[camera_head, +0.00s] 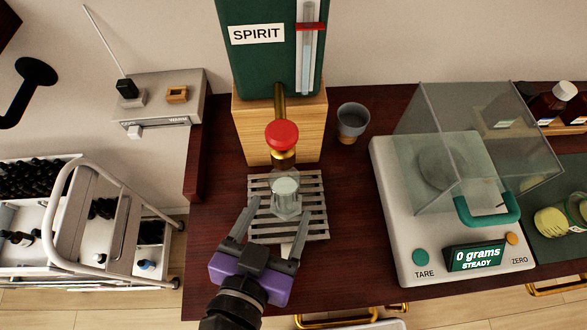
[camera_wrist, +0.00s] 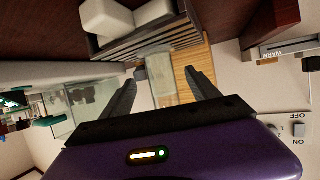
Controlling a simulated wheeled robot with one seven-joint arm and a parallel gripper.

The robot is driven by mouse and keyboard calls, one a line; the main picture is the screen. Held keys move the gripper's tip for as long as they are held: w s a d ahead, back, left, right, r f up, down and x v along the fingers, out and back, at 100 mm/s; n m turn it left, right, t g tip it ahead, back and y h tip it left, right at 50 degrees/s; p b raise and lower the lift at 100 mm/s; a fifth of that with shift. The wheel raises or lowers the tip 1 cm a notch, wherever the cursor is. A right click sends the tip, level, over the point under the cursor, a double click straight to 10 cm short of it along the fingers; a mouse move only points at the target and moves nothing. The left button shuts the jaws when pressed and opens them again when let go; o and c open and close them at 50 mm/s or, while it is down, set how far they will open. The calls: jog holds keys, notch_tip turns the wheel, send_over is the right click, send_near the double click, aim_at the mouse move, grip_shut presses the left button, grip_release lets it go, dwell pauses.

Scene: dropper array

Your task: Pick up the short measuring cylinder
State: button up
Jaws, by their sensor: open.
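A short clear measuring cylinder (camera_head: 286,203) with a hexagonal foot stands on the slatted grey rack (camera_head: 318,183), below the red-knobbed tap (camera_head: 282,136) of the green SPIRIT dispenser (camera_head: 257,60). My gripper (camera_head: 279,214) is open and comes from the front, with one finger on each side near the cylinder's foot. In the wrist view, a translucent pale shape that looks like the cylinder (camera_wrist: 163,80) lies between the two open fingertips (camera_wrist: 161,78). I cannot tell whether either finger touches it.
A grey cup (camera_head: 353,120) stands right of the dispenser's wooden base (camera_head: 246,125). A scale (camera_head: 392,185) with a transparent cover (camera_head: 470,140) and teal handle (camera_head: 487,213) reads 0 grams further right. A cart (camera_head: 75,200) stands at the left. Dark tabletop between rack and scale is clear.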

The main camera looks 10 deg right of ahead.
aim_at(289, 188)
jog(key=shift+w+d, duration=0.3)
jog(key=shift+w, duration=0.15)
jog(key=x, duration=0.2)
jog(key=shift+w+d+f, duration=0.1)
jog(key=shift+w+f, duration=0.05)
jog(key=shift+w, duration=0.05)
jog(key=shift+a+p+x, duration=0.2)
jog(key=shift+p+x, duration=0.45)
jog(key=shift+x, duration=1.9)
jog(key=shift+f, duration=0.1)
grip_shut()
